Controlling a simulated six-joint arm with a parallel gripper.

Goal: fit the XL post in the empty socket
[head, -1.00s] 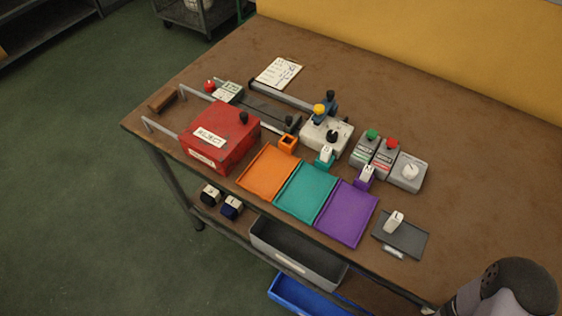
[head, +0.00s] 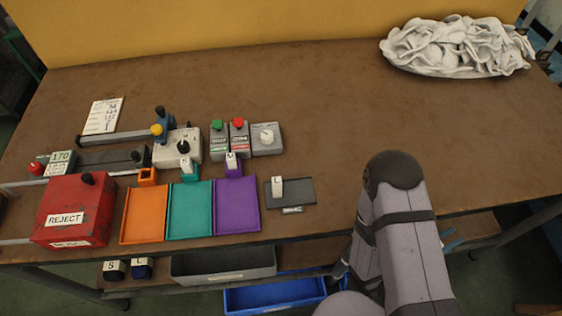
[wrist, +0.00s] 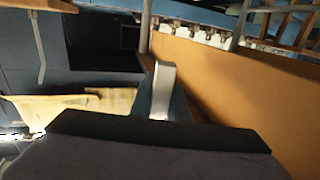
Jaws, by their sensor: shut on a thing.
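The orange socket (head: 147,177) behind the orange tray looks empty. A white post marked M stands in the purple socket (head: 234,168), and another white post (head: 187,165), its letter unclear, stands at the teal one. A white post marked L (head: 277,187) stands on a dark grey pad. My gripper (wrist: 160,112) shows in the wrist view, shut on a pale grey upright piece (wrist: 163,88). I see no marking on that piece and cannot tell if it is the XL post. In the head view, my arm hides the gripper's jaws.
A red REJECT box (head: 70,212) stands at the left. Orange (head: 143,214), teal (head: 190,210) and purple (head: 237,206) trays line the front edge. Control boxes (head: 266,139) stand behind. A white fabric heap (head: 458,48) lies far right.

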